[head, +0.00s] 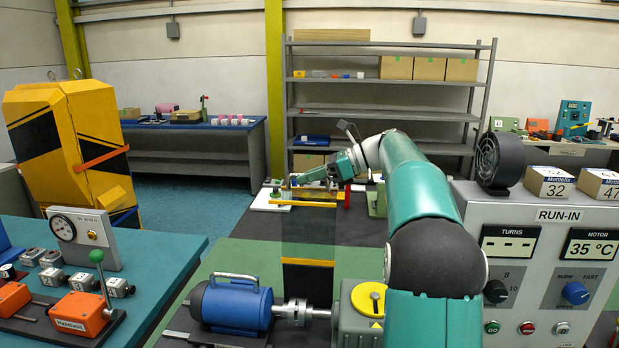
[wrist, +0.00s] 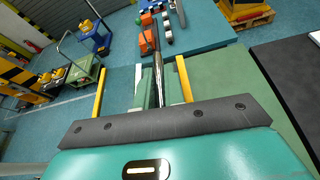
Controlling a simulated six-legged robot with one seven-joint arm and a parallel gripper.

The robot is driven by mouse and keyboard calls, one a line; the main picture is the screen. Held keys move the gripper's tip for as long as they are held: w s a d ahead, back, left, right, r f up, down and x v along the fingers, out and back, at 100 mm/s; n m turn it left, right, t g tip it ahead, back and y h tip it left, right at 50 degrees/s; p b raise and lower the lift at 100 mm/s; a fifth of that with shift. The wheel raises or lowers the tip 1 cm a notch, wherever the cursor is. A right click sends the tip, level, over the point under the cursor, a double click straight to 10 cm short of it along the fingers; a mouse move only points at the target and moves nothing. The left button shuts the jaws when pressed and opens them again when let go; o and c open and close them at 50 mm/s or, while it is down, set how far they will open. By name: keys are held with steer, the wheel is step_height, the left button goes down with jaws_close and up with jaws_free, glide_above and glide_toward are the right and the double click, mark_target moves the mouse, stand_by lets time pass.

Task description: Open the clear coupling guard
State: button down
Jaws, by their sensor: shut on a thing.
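The clear coupling guard (head: 309,230) shows in the head view as a faint, see-through, slightly dark pane. It stands up above the shaft coupling (head: 292,312), with yellow strips near its top and bottom. My gripper (head: 298,182) is at the guard's upper edge, reached from the right by my teal arm. In the wrist view my gripper (wrist: 158,88) is shut, with a thin metallic bar between its fingers. The bar looks like part of the guard, but the exact grip is small and partly hidden. The coupling lies uncovered from the head camera's side.
A blue motor (head: 232,305) and a grey-green housing (head: 362,308) flank the coupling. The run-in control box (head: 545,262) stands close at right, beside my arm. A teal bench (head: 165,262) with a gauge and orange lever unit is at left. Shelves (head: 385,113) stand behind.

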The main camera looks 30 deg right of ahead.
steer(key=shift+r, duration=0.1)
steer(key=c, duration=1.5)
jaws_free()
steer(key=v, duration=1.3)
steer(key=shift+s+d, duration=0.25)
steer(key=shift+d, duration=0.05)
